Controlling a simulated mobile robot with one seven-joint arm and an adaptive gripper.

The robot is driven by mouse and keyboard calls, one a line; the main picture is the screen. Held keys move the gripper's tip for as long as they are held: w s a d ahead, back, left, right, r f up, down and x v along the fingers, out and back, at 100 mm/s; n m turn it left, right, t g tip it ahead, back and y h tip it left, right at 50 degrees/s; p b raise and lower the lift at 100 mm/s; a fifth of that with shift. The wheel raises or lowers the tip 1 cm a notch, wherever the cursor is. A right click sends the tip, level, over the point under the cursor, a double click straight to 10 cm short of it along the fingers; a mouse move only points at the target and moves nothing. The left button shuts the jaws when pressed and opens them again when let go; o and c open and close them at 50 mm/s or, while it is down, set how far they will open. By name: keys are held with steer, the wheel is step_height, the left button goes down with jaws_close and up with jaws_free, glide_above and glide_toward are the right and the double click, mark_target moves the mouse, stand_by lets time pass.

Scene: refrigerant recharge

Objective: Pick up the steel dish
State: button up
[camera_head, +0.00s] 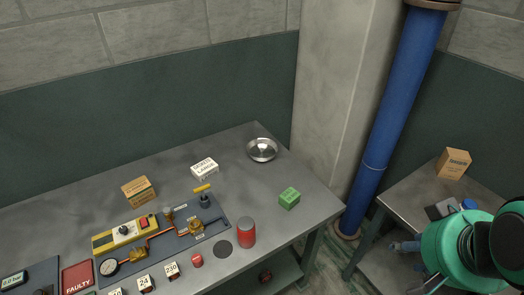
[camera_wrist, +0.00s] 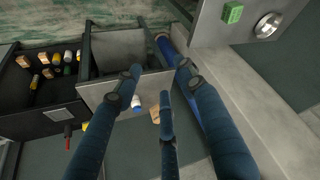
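The steel dish (camera_head: 262,150) is a round, shiny, shallow bowl. It sits on the grey workbench (camera_head: 230,160) near its far right corner, close to the pale pillar, and looks empty. It also shows at the upper right of the wrist view (camera_wrist: 268,25). My gripper (camera_wrist: 160,80) shows in the wrist view as long dark-blue fingers. They are spread apart with nothing between them, so it is open and empty. It is well away from the dish and points toward the side table and floor.
A green block (camera_head: 289,198) and a red cylinder (camera_head: 247,233) stand nearer the bench's front. A white box (camera_head: 204,168) is left of the dish. A blue pipe (camera_head: 398,100) rises between bench and side table (camera_head: 405,200), which holds a cardboard box (camera_head: 453,163). Bench around the dish is clear.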

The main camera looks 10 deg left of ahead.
steer(key=c, duration=0.4)
